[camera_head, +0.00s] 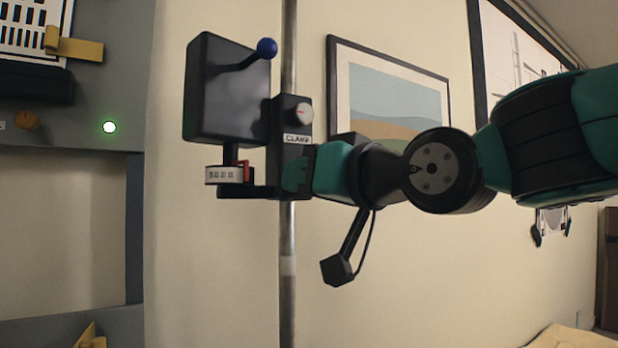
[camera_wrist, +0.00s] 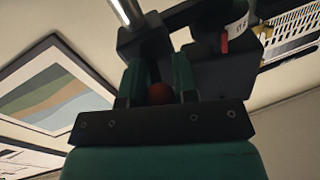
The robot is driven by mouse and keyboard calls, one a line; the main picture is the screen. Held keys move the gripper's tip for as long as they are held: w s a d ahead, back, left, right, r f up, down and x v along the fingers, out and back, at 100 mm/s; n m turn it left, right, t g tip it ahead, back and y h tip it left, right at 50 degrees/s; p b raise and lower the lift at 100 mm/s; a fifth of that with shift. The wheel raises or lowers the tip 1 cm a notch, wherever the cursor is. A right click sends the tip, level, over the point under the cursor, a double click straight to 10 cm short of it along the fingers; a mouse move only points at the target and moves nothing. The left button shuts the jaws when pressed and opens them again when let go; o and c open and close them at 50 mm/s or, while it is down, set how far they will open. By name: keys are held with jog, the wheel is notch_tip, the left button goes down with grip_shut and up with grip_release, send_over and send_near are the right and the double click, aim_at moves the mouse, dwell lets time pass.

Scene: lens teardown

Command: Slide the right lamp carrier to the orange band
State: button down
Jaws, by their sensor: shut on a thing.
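The lamp carrier is a black box (camera_head: 222,92) with a blue ball-ended lever (camera_head: 267,48). It joins a black block (camera_head: 290,150) marked CLAMP, which sits on a vertical metal pole (camera_head: 288,315) and bears a pale dial (camera_head: 301,114). A white numbered drum (camera_head: 222,176) with a red pointer (camera_head: 244,171) sits below the box. My gripper (camera_head: 291,178) reaches the block's lower part from the right. In the wrist view its green fingers (camera_wrist: 159,80) close around a red knob (camera_wrist: 160,94).
A framed picture (camera_head: 400,95) hangs on the wall behind my arm. The pole below the block looks clear.

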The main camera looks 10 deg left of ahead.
jog(key=shift+f+b, duration=1.4)
jog(key=shift+f, duration=0.8)
jog(key=c, duration=1.2)
grip_release()
jog(key=shift+r, duration=0.1)
jog(key=shift+d, duration=0.15)
